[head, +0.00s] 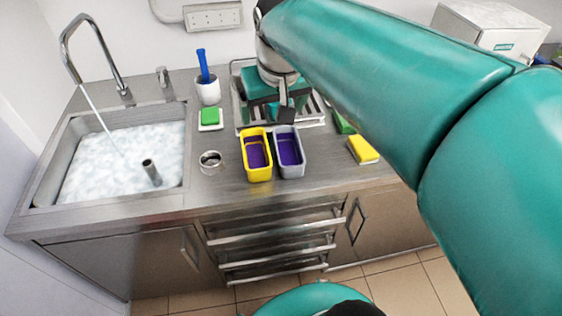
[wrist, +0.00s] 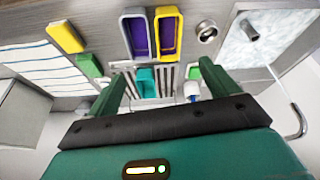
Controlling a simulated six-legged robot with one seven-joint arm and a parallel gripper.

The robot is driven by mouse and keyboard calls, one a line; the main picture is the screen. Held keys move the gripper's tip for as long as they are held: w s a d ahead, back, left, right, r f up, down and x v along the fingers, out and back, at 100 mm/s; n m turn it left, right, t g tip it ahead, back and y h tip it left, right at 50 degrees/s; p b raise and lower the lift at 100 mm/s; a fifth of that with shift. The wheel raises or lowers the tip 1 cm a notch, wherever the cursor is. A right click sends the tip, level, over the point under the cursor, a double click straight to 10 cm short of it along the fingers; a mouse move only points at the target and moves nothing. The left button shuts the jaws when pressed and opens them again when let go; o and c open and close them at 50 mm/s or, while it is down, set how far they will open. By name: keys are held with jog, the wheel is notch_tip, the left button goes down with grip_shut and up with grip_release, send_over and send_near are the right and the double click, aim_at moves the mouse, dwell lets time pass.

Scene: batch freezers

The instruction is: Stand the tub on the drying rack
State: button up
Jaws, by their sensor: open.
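A yellow tub (head: 257,154) and a grey tub (head: 288,151), both purple inside, stand side by side on the steel counter in front of the drying rack. They also show in the wrist view, the grey tub (wrist: 135,36) left of the yellow tub (wrist: 166,34). The slatted metal drying rack (head: 312,110) lies behind them, partly hidden by my gripper (head: 279,106). My gripper is over the rack, its fingers apart. In the wrist view a small teal thing (wrist: 146,80) shows at the rack between the fingers; I cannot tell what it is.
A sink (head: 110,165) with running water is on the left. A white cup (head: 208,92) with a blue-handled brush, a green sponge (head: 210,116) and a metal ring (head: 210,160) stand between sink and tubs. A yellow sponge (head: 363,149) lies right. The counter's front strip is clear.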

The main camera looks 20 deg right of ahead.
jog(key=s+a+f+t, duration=0.1)
jog(key=s+f, duration=0.6)
jog(key=s, duration=0.4)
jog(key=shift+a, duration=0.4)
jog(key=shift+c, duration=0.4)
